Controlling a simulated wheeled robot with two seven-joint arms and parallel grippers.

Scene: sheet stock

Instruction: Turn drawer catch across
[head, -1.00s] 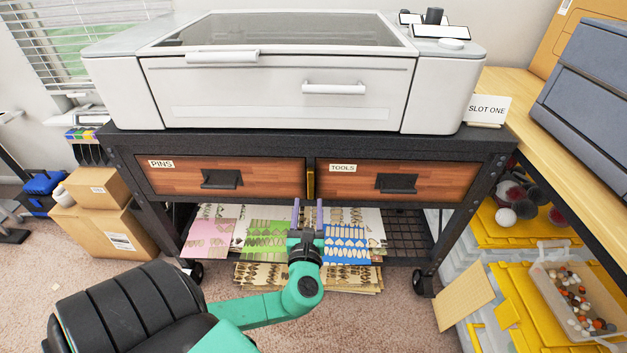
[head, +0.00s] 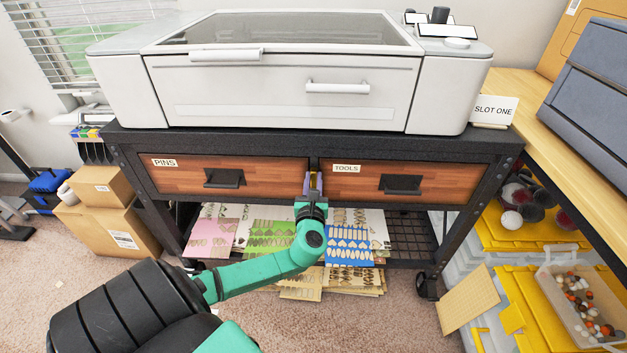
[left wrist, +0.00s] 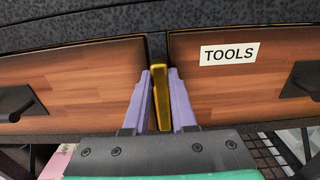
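The drawer catch (left wrist: 160,95) is a brass-coloured upright bar on the dark post between the two wooden drawers. In the head view the catch (head: 313,181) is mostly hidden by my left gripper (head: 313,188). The left wrist view shows the left gripper (left wrist: 163,100) with one purple finger on each side of the catch. The fingers are apart, with a small gap beside the catch on at least one side. The PINS drawer (head: 262,176) is on the left and the TOOLS drawer (head: 440,182) on the right; both look closed. My right gripper is not in view.
A white machine (head: 280,75) stands on the black cart top above the drawers. Printed sheets (head: 345,245) lie on the shelf below, under my left arm. Cardboard boxes (head: 105,225) stand at the left, and yellow-lidded bins (head: 535,300) at the right.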

